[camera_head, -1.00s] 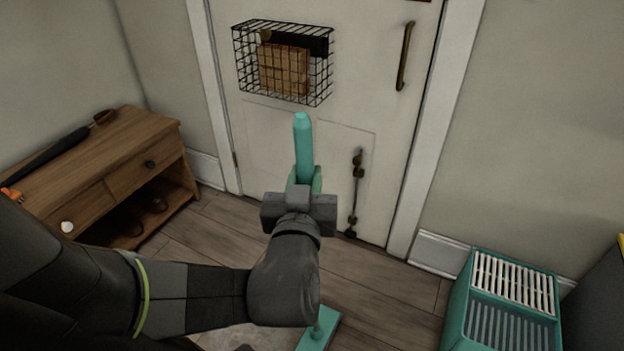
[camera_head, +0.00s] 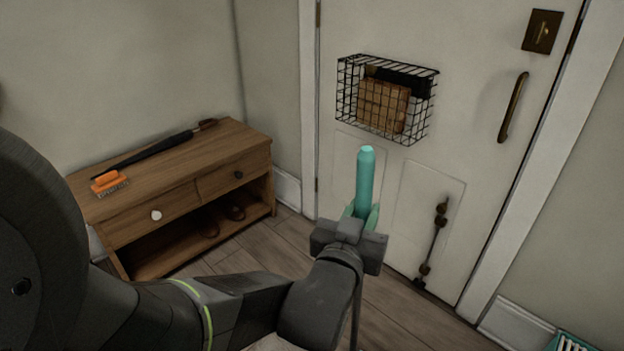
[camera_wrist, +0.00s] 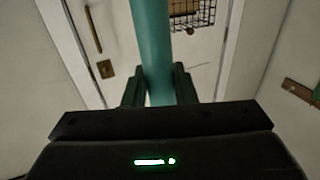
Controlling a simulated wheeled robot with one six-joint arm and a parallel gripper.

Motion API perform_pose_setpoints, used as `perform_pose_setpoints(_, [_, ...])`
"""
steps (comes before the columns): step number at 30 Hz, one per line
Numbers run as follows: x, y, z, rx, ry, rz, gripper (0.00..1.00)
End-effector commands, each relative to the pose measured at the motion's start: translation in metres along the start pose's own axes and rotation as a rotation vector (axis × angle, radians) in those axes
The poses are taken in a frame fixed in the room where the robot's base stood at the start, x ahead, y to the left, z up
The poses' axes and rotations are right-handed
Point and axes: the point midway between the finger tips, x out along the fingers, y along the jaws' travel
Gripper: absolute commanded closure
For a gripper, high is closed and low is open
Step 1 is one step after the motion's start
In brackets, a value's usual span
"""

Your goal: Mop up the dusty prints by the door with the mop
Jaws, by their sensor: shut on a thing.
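My gripper (camera_head: 360,215) is shut on the teal handle of the mop (camera_head: 366,175). The handle stands upright in front of the door, its rounded top above my fingers and a thin shaft running down below them. In the wrist view the mop handle (camera_wrist: 152,45) passes between my two fingers (camera_wrist: 158,88). The mop's head is out of sight below the picture. The white door (camera_head: 470,60) is shut, with a long handle (camera_head: 513,107) and a bolt (camera_head: 433,235) low down. I see no dusty prints on the visible floor.
A wooden bench (camera_head: 190,160) stands left, holding an orange brush (camera_head: 109,182) and a black umbrella (camera_head: 160,150), with shoes on its shelf. A wire basket (camera_head: 388,98) hangs on the door. A teal bucket (camera_head: 572,342) edges in at bottom right. Some floor (camera_head: 385,310) is clear before the door.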

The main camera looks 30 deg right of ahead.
Motion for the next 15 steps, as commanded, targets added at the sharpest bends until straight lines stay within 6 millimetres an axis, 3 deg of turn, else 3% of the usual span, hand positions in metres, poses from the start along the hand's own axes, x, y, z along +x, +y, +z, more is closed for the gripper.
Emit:
perform_pose_setpoints(1, [-0.003,-0.002,0.013,0.006,-0.034,-0.002,1.00])
perform_pose_setpoints(15, [0.008,-0.028,0.012,0.006,-0.038,-0.005,1.00])
